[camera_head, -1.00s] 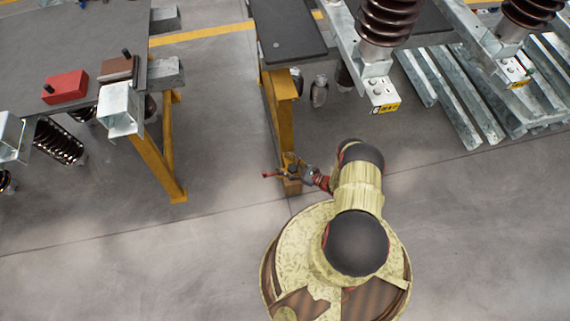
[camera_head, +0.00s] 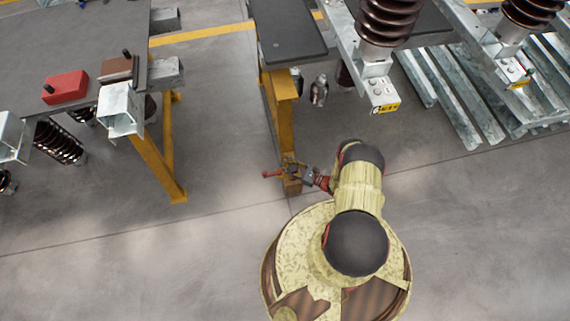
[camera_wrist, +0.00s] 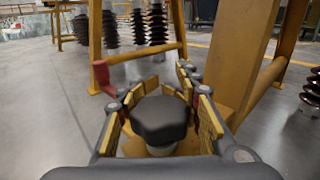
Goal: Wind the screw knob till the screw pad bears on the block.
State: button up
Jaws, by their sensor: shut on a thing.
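The screw knob (camera_wrist: 160,122) is a dark, faceted knob in the middle of the wrist view. My gripper (camera_wrist: 160,105) has its yellow-padded fingers on both sides of it and is shut on it. A pale piece of shaft shows just under the knob. In the head view my gripper (camera_head: 308,176) is at the foot of a yellow leg, beside a small red-handled fixture (camera_head: 272,174). The screw pad and the block cannot be made out; the knob, my fingers and the leg cover that area.
A yellow leg (camera_wrist: 236,60) rises close to the right of my fingers in the wrist view. Dark ribbed insulators (camera_wrist: 158,22) hang behind. Open grey floor (camera_head: 120,260) lies at the left.

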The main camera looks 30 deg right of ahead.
dwell(0.3)
jog(key=m+h, duration=0.1)
jog(key=m+t+h, duration=0.2)
jog(key=h, duration=0.1)
jog(key=shift+w+d, duration=0.25)
jog(key=shift+d, duration=0.15)
jog(key=shift+w+d+m+t+h, duration=0.1)
jog(key=shift+d+m+t+h, duration=0.25)
jog(key=shift+m+h, duration=0.6)
jog(key=shift+n+h, duration=0.25)
jog(key=o, duration=1.4)
jog(key=s, duration=0.4)
jog(key=s+d, duration=0.1)
jog(key=s, duration=0.3)
jog(key=s+d, duration=0.1)
jog(key=s, duration=0.2)
jog(key=shift+s+d, duration=0.25)
jog(key=shift+s, duration=0.15)
